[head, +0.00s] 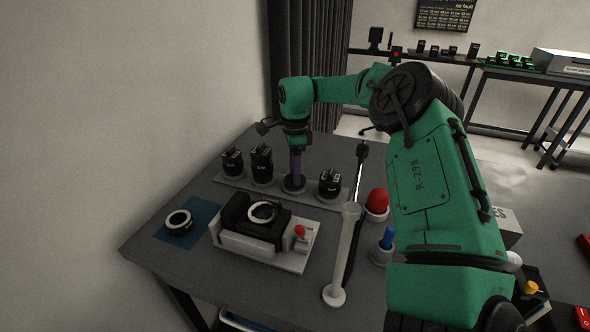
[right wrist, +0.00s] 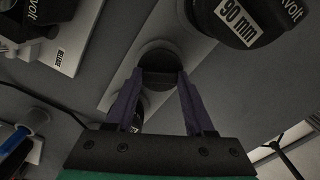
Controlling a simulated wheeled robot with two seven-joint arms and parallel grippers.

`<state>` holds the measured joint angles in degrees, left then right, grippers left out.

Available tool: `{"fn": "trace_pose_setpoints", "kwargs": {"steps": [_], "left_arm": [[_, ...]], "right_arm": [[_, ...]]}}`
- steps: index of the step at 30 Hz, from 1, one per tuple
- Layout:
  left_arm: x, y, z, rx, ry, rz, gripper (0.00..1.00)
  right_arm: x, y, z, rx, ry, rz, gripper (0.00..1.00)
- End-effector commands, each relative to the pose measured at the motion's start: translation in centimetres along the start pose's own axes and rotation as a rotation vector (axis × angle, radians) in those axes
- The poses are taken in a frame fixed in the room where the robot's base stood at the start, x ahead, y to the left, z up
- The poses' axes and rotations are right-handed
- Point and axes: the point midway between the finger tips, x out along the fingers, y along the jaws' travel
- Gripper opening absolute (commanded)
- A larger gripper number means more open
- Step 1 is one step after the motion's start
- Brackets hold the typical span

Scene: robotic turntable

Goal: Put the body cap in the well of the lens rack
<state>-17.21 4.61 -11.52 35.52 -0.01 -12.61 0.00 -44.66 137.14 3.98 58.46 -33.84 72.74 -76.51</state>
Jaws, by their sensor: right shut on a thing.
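My right gripper (head: 296,176) points down over the lens rack (head: 228,179), between the lenses on its left and one lens on its right. In the right wrist view its two purple fingers (right wrist: 158,80) are shut on a dark round body cap (right wrist: 160,61). The cap is at a round well (right wrist: 148,47) of the rack; whether it is fully seated or just above, I cannot tell. In the head view the cap (head: 293,187) shows as a dark disc under the fingers. My left gripper is not in view.
Black lenses (head: 262,166) stand in the rack left of my gripper, another lens (head: 329,184) right of it. In front, a camera body (head: 258,220) rests on a pale stand. A ringed part (head: 178,221) lies on a blue mat (head: 202,212). A pale post (head: 342,255) stands to the right.

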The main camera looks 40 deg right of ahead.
Motion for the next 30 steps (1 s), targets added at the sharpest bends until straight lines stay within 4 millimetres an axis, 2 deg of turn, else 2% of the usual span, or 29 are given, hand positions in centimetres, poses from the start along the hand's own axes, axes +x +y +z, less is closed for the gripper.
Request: {"fn": "trace_pose_setpoints", "kwargs": {"steps": [16, 17, 19, 30], "left_arm": [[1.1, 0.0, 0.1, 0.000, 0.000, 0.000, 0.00], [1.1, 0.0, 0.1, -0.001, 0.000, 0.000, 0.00], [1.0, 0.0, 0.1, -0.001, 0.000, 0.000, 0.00], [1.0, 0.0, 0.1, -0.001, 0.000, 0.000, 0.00]], "right_arm": [[1.5, 0.0, 0.0, 0.000, 0.000, 0.000, 0.02], [1.4, 0.0, 0.0, 0.000, 0.000, 0.000, 0.61], [1.4, 0.0, 0.0, 0.000, 0.000, 0.000, 0.88], [0.9, 0.0, 0.0, 0.000, -0.001, -0.001, 0.88]]}}
